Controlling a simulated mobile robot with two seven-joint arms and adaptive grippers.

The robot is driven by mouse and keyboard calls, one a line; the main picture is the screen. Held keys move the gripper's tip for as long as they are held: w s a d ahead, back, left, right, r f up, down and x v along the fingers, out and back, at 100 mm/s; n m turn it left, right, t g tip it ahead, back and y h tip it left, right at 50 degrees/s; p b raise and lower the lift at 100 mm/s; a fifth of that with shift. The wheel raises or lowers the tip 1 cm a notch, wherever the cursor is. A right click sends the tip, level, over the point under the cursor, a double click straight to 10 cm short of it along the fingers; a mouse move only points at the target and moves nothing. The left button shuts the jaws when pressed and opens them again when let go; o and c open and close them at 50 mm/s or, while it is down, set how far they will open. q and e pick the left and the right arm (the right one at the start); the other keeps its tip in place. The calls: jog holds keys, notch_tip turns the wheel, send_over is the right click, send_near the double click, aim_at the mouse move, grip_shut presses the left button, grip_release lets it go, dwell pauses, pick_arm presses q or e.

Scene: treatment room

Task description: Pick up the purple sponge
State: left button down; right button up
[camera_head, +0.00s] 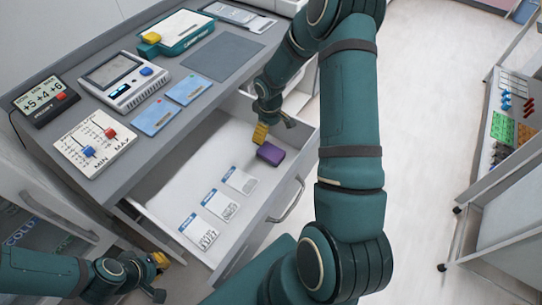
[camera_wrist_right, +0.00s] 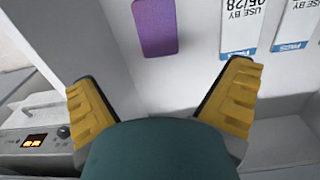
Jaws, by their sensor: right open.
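The purple sponge (camera_head: 270,154) lies in the open drawer (camera_head: 165,185), near its right end in the head view. In the right wrist view the sponge (camera_wrist_right: 156,27) is at the top, ahead of the fingertips and left of the middle between them. My right gripper (camera_head: 268,128) is at the drawer, just behind the sponge in the head view. Its yellow fingers (camera_wrist_right: 165,95) are spread apart with nothing between them. My left gripper (camera_head: 160,265) is at the lower left by the cabinet front, apart from the sponge. Its finger opening is too small to judge.
Several labelled packets (camera_head: 198,231) lie in the drawer beside the sponge. The counter (camera_head: 170,118) above holds devices, including a slider box (camera_head: 93,142) and blue cards (camera_head: 157,115). A drawer handle (camera_head: 290,200) sticks out in front. A trolley (camera_head: 500,120) stands at right; the floor between is clear.

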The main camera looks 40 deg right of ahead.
aim_at(272, 152)
notch_tip(272, 152, down, 8)
jog(key=shift+f+b, duration=0.15)
jog(key=shift+b, duration=0.6)
jog(key=shift+s+d+f+b, duration=0.15)
jog(key=shift+f+b, duration=0.15)
jog(key=shift+f, duration=1.05)
jog(key=shift+s+d+f+b, duration=0.1)
jog(key=shift+f+b, duration=0.2)
jog(key=shift+f, duration=1)
jog(key=shift+r, duration=0.1)
jog(key=c, duration=0.7)
